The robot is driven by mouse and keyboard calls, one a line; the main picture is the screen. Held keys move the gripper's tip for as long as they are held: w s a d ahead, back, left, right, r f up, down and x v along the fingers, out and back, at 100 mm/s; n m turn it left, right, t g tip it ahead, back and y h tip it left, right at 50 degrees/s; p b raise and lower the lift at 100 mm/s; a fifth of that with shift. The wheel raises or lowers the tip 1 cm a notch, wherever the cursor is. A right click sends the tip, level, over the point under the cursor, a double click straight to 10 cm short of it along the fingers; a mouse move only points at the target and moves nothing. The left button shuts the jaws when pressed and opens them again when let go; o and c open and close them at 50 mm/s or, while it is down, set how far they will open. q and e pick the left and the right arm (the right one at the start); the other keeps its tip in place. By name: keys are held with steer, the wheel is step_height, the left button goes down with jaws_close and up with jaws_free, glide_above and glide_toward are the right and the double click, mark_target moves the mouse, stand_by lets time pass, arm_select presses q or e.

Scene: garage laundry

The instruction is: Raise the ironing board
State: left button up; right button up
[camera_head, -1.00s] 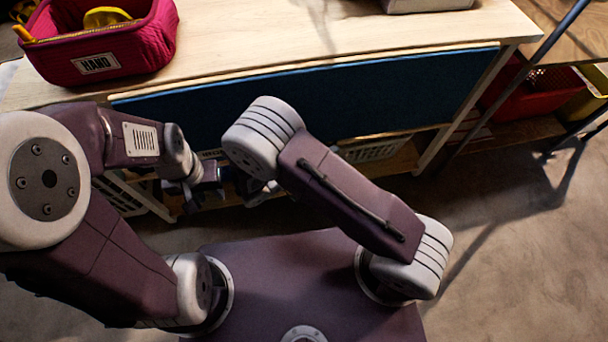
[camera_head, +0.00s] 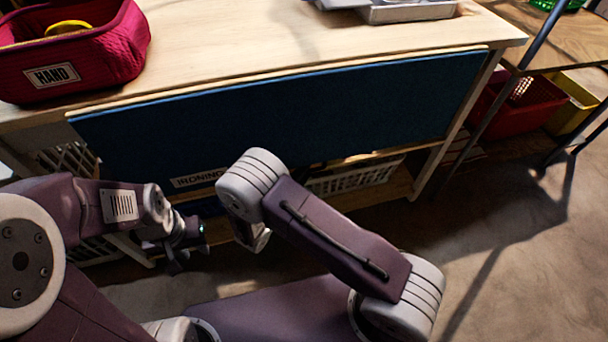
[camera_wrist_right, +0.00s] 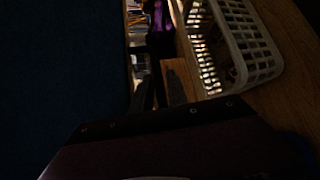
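The ironing board (camera_head: 300,105) is a dark blue panel hanging folded down along the front of the wooden table. A label on its lower edge reads "IRONING" (camera_head: 198,177). Its dark blue surface also fills the left of the right wrist view (camera_wrist_right: 60,70). My left gripper (camera_head: 188,243) is below the board's lower left part, apart from it in the picture; its opening is too small to judge. My right gripper is mostly hidden behind its own arm, below the board's middle. Dark finger shapes (camera_wrist_right: 150,85) show in the right wrist view, too dim to read.
A red fabric bin (camera_head: 75,60) labelled "HAND" and a metal tray (camera_head: 410,12) stand on the tabletop (camera_head: 250,45). A white basket (camera_head: 355,178) sits on the lower shelf. At right, a metal-legged rack holds red (camera_head: 520,105) and yellow bins. The floor at lower right is clear.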

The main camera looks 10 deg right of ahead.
steer(key=shift+w, duration=0.1)
steer(key=shift+c, duration=0.3)
steer(key=shift+d, duration=0.1)
jaws_close()
stand_by(1.0)
